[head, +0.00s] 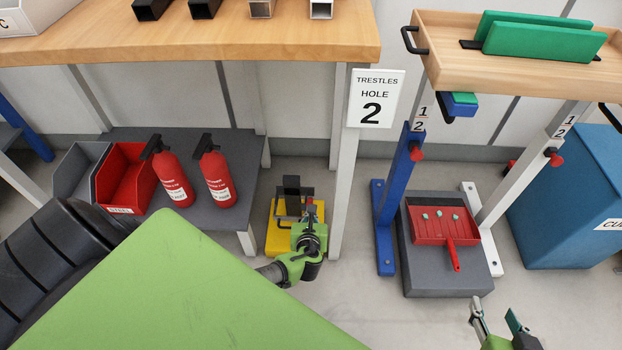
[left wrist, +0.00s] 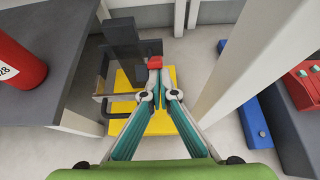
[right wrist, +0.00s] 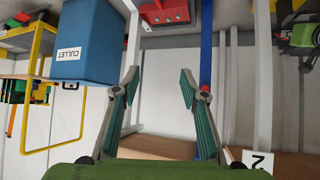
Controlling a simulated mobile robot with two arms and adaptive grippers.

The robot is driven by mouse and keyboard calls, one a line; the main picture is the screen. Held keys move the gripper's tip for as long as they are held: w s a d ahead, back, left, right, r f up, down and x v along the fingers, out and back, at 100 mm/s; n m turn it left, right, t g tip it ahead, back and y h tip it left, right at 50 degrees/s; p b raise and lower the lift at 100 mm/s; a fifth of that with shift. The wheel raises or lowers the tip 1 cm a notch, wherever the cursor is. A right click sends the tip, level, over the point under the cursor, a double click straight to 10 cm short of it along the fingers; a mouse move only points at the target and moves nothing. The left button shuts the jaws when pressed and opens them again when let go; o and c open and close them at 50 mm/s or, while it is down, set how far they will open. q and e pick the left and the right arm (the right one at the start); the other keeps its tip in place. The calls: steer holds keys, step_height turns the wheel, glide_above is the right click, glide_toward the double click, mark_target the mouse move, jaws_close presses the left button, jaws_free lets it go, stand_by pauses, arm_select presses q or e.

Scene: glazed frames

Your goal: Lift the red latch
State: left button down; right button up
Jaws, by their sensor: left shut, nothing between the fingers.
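The red latch (left wrist: 155,62) is a small red block just past my left fingertips in the left wrist view. It stands by a dark upright plate (left wrist: 122,42) above a yellow base (left wrist: 160,122). In the head view the yellow base (head: 273,242) sits on the floor, and my left gripper (head: 309,228) reaches over it. My left gripper (left wrist: 160,84) has its fingertips together with nothing between them. I cannot tell whether they touch the latch. My right gripper (head: 497,318) is open and empty at the lower right; it also shows open in the right wrist view (right wrist: 159,76).
A white table leg (head: 340,180) stands close right of the yellow base. A grey shelf (head: 225,170) with two red extinguishers (head: 170,180) is to the left. A blue-and-white trestle (head: 384,220), a red dustpan (head: 440,225) and a blue bin (head: 565,210) stand further right.

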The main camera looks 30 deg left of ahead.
arm_select(q)
steer(key=shift+r+p, duration=0.65)
arm_select(e)
steer(key=s+d+f+g+h, duration=0.1)
steer(key=s+d+f+g, duration=0.1)
steer(key=s, duration=0.4)
steer(key=shift+s+d+f+g, duration=0.3)
steer(key=shift+f+g, duration=0.5)
steer(key=shift+f, duration=0.35)
arm_select(q)
steer(key=shift+f, duration=0.15)
arm_select(e)
steer(key=shift+w+a, duration=0.1)
steer(key=shift+a, duration=0.05)
